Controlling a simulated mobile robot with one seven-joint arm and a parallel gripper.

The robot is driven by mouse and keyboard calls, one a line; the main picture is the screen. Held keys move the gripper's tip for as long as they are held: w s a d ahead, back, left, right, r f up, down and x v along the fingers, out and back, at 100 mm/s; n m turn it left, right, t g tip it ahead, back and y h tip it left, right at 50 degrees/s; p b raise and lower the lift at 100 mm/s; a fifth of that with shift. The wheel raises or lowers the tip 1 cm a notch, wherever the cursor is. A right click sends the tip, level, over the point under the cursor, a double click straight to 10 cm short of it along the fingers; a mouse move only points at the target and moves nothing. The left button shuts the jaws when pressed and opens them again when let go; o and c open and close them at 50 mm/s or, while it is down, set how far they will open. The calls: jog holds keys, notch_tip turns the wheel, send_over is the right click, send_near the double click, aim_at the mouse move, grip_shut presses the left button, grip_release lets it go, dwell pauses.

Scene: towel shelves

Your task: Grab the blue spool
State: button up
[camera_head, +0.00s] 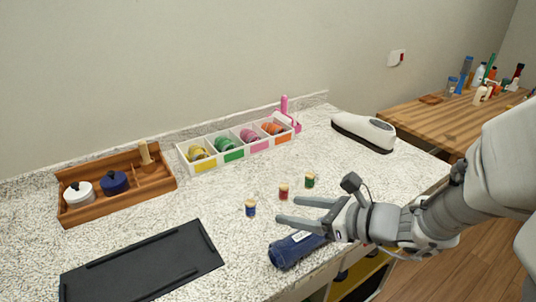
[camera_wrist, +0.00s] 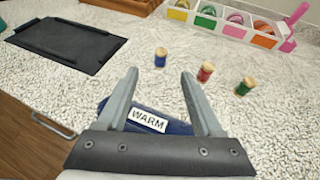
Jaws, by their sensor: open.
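The blue spool (camera_head: 250,209) stands upright on the speckled white counter, left of a red spool (camera_head: 284,192) and a green spool (camera_head: 309,180). In the wrist view the blue spool (camera_wrist: 160,58) is beyond my fingertips, between their lines of reach and nearer the left finger. My gripper (camera_head: 287,210) is open and empty, to the right of the blue spool and apart from it. Its two fingers also show in the wrist view (camera_wrist: 160,73). The red spool (camera_wrist: 205,72) is just beyond the right fingertip, and the green spool (camera_wrist: 244,86) is farther right.
A dark blue item (camera_head: 290,250) labelled WARM lies below my gripper. A black tray (camera_head: 145,262) lies at left, with a wooden box (camera_head: 120,205) behind it. A white divided bin (camera_head: 203,168) stands at the back. Counter around the blue spool is clear.

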aim_at(246, 202)
jog(key=b+x, duration=0.2)
jog(key=x, duration=1)
jog(key=shift+f, duration=0.1)
jog(key=b+x, duration=0.1)
jog(key=x, duration=0.4)
jog(key=shift+f, duration=0.2)
grip_shut()
